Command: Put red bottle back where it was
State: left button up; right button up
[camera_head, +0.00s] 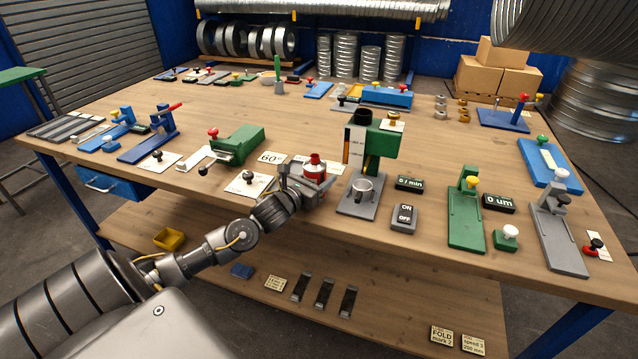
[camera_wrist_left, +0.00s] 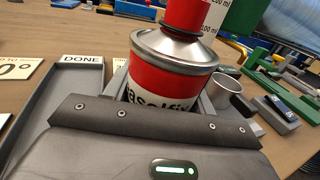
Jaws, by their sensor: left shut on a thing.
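The red bottle (camera_head: 314,168) has a red cap and a silver shoulder. My left gripper (camera_head: 308,184) is shut around it near the front edge of the table, left of the green dispenser stand. In the left wrist view the bottle (camera_wrist_left: 172,75) stands upright between the jaws, its red label partly hidden by the gripper. I cannot tell whether its base touches the table. My right gripper is not in view.
A green stand (camera_head: 381,150) with a metal cup (camera_head: 363,189) is just right of the bottle. A grey tray marked DONE (camera_wrist_left: 82,95) lies left of it in the wrist view. An ON/OFF box (camera_head: 404,218) and a green fixture (camera_head: 467,215) are further right.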

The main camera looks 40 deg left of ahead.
pick_arm(q)
jog(key=shift+r, duration=0.2)
jog(key=shift+f, duration=0.25)
jog(key=o, duration=1.1)
jog(key=shift+o, duration=0.2)
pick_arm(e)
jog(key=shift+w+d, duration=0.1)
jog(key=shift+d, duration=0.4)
pick_arm(q)
jog(key=shift+r, duration=0.15)
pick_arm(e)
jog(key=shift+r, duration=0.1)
